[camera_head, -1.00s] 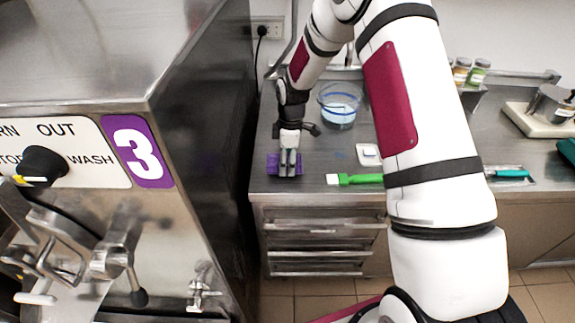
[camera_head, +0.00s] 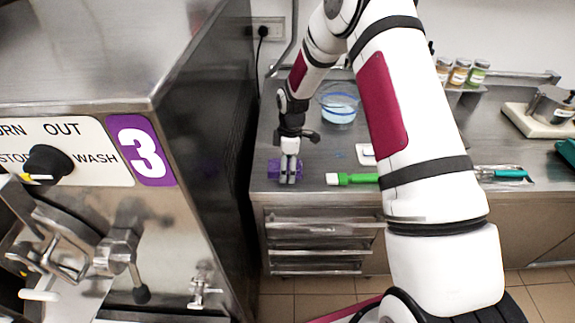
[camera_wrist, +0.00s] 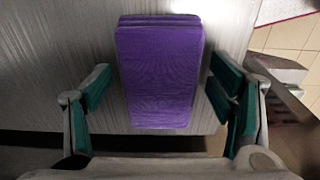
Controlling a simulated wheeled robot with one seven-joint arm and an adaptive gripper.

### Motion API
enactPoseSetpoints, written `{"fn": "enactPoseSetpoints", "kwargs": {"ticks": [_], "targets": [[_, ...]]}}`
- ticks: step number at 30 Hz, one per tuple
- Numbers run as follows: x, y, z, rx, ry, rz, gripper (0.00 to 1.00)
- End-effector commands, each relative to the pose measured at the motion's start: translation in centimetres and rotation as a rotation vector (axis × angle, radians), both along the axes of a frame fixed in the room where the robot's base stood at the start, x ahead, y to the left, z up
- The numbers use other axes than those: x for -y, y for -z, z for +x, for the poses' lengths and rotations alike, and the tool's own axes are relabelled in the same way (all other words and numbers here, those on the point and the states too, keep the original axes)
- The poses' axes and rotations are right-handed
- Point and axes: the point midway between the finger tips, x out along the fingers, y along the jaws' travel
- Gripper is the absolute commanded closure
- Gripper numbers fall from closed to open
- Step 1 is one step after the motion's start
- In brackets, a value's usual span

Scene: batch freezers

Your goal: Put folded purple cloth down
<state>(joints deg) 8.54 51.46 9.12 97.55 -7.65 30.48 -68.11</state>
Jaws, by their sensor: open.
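The folded purple cloth (camera_wrist: 160,72) lies on the steel counter in the wrist view, close to the counter's front edge. It is a neat layered block. My gripper (camera_wrist: 160,98) is open, with one green-padded finger on each side of the cloth and a gap visible on both sides. In the head view the cloth (camera_head: 273,169) shows at the left end of the counter, partly hidden behind my gripper (camera_head: 288,180), which points down over it.
The steel counter (camera_head: 310,180) holds a green-handled brush (camera_head: 352,179), a glass bowl with blue liquid (camera_head: 339,108) and several jars (camera_head: 459,75). The batch freezer (camera_head: 205,130) stands close on the left. Drawers (camera_head: 320,245) are below the counter.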

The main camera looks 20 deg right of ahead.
Motion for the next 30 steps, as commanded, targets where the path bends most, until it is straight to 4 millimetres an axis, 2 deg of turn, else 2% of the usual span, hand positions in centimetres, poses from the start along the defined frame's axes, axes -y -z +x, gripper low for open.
{"fn": "enactPoseSetpoints", "kwargs": {"ticks": [5, 8, 18, 28, 30], "targets": [[0.1, -0.9, 0.1, 0.002, 0.0, -0.001, 0.24], [0.2, -2.4, 0.1, 0.004, 0.001, 0.0, 0.24], [0.5, -9.2, 0.0, 0.004, 0.0, 0.0, 0.24], [0.7, -12.8, -0.4, 0.006, 0.01, -0.003, 0.24], [0.6, -14.1, -0.8, 0.014, 0.034, -0.011, 0.24]]}}
